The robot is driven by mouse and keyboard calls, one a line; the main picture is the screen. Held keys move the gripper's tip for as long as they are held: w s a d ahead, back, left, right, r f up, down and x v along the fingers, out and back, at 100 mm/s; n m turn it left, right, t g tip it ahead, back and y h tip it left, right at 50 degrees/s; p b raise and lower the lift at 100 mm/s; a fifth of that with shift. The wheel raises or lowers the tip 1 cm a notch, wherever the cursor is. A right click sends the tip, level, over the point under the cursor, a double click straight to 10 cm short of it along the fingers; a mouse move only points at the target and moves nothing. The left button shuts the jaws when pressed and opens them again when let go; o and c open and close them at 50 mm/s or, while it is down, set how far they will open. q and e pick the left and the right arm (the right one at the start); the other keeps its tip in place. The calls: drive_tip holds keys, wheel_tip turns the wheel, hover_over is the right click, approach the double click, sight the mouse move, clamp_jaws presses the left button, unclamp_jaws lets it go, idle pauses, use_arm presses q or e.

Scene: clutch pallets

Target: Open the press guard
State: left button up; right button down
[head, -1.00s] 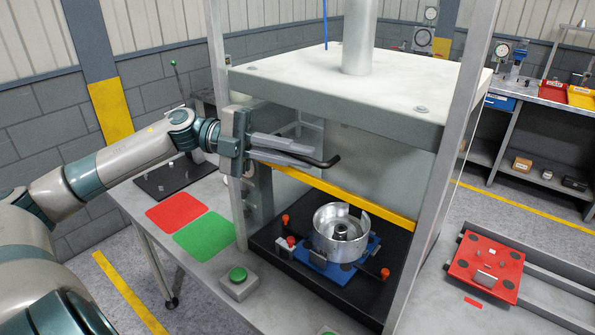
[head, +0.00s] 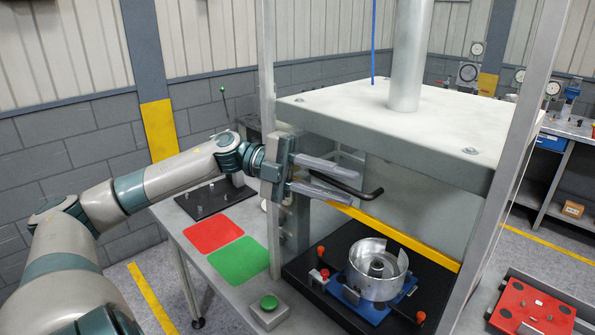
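The press guard is a clear panel in the press frame with a yellow bar (head: 420,247) along its lower edge. The bar runs slantwise, level in the picture with the top of the metal drum (head: 378,270). The guard's bent black handle (head: 370,193) sticks out at the left end. My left gripper (head: 352,188) is at this handle, its two grey fingers spread above and below it with a visible gap. The fingers partly hide the handle's root. The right gripper is out of view.
The drum stands on a blue fixture (head: 345,293) on the black press base. A green button box (head: 268,309), red mat (head: 213,234) and green mat (head: 240,260) lie left. A red fixture (head: 530,309) is at right. A press post (head: 267,60) stands beside the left gripper.

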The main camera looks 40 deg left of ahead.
use_arm(q)
drive_tip(key=shift+s+a+f+b, duration=0.1)
drive_tip(key=shift+s+a+b, duration=0.1)
drive_tip(key=shift+a+b, duration=0.4)
drive_tip(key=b+v, duration=0.6)
drive_tip(key=v, duration=1)
